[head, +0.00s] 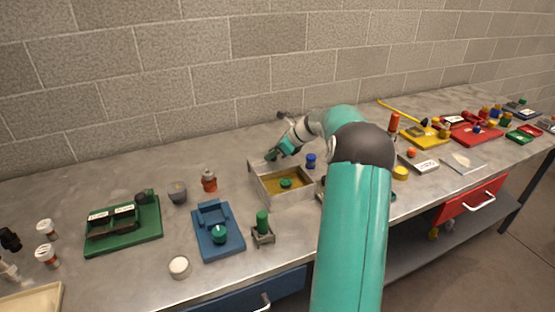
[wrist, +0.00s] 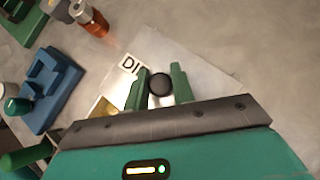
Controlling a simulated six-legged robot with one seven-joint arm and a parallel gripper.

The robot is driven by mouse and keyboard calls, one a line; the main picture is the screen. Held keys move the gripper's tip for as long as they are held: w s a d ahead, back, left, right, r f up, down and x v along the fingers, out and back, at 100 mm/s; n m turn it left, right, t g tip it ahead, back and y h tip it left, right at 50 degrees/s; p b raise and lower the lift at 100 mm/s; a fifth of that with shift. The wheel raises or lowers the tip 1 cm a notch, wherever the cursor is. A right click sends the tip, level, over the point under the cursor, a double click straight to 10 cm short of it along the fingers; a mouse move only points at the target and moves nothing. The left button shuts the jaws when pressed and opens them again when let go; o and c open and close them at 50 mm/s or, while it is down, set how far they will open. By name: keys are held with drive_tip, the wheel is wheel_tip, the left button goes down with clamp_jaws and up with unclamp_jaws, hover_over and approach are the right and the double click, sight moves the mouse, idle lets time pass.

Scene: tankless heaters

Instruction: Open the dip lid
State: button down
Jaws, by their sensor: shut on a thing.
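The dip tank is a grey square box (head: 294,197) on the bench. Its yellowish inside and a green piece in it show in the head view. My gripper (wrist: 161,86) is at the box's back edge and also shows in the head view (head: 271,154). Its green fingers are shut on a dark round knob (wrist: 160,76). Beyond the knob in the wrist view is a pale grey lid panel (wrist: 196,62) with a white label reading "DI", partly hidden by a finger. The box's yellow inside shows beside the label. The lid's exact tilt is hard to tell.
A blue fixture (head: 217,237) and a green-topped grey holder (head: 263,232) stand in front and left of the box. An orange-red bottle (head: 209,181) and a grey cup (head: 177,192) are to its left. A blue piece (head: 310,161) is close on its right. A brick wall is behind.

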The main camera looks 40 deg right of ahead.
drive_tip(key=shift+w+d, duration=0.2)
drive_tip(key=shift+w, duration=0.3)
drive_tip(key=shift+s, duration=0.1)
drive_tip(key=shift+r, duration=0.1)
drive_tip(key=c, duration=1.2)
unclamp_jaws()
drive_tip(key=shift+a, duration=0.1)
drive_tip(key=v, duration=1.3)
drive_tip(key=shift+s+r, duration=0.2)
drive_tip(key=shift+s, duration=0.1)
